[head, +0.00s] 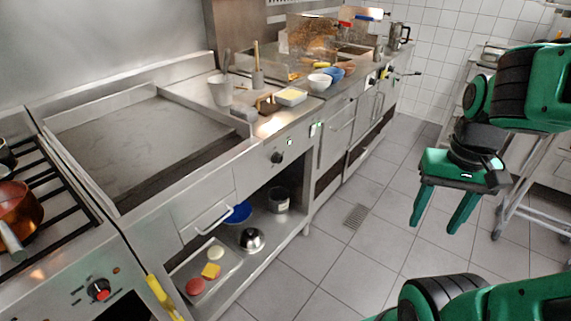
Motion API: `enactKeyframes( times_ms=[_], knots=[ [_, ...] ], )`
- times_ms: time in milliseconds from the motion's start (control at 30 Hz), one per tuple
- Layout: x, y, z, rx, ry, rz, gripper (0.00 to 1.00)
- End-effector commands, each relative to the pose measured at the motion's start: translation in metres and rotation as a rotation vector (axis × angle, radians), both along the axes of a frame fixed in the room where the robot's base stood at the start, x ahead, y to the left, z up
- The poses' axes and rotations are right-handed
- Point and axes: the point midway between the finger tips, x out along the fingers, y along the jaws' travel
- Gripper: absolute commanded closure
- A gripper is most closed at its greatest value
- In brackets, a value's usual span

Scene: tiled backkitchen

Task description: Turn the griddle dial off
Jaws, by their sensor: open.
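The griddle (135,145) is a wide flat grey plate set in the steel counter at the left. A small black dial (277,157) sits on the steel front panel at the griddle's right, beside a small green light. Its exact setting is too small to tell. My gripper (436,224) is green and black, its two fingers apart and pointing down, with nothing between them. It hangs over the floor, well to the right of the dial and apart from it.
A stove with a red-capped knob (99,290) and a copper pot (17,207) stands at the left. A drawer handle (214,220) juts out below the griddle. A wheeled rack (514,190) stands at the right. Tiled floor between is clear.

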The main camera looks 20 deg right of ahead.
Motion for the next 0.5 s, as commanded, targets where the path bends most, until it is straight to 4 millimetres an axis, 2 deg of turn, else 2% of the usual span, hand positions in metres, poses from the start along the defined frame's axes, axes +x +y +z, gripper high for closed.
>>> enactKeyframes(
  times_ms=[167, 267, 500],
  knots=[
    [0.034, 0.0, -0.022, -0.004, 0.028, -0.04, 0.49],
    [0.058, 0.001, -0.042, 0.011, 0.04, -0.069, 0.49],
    [0.111, 0.013, -0.1, 0.102, 0.05, -0.151, 0.49]
  ],
)
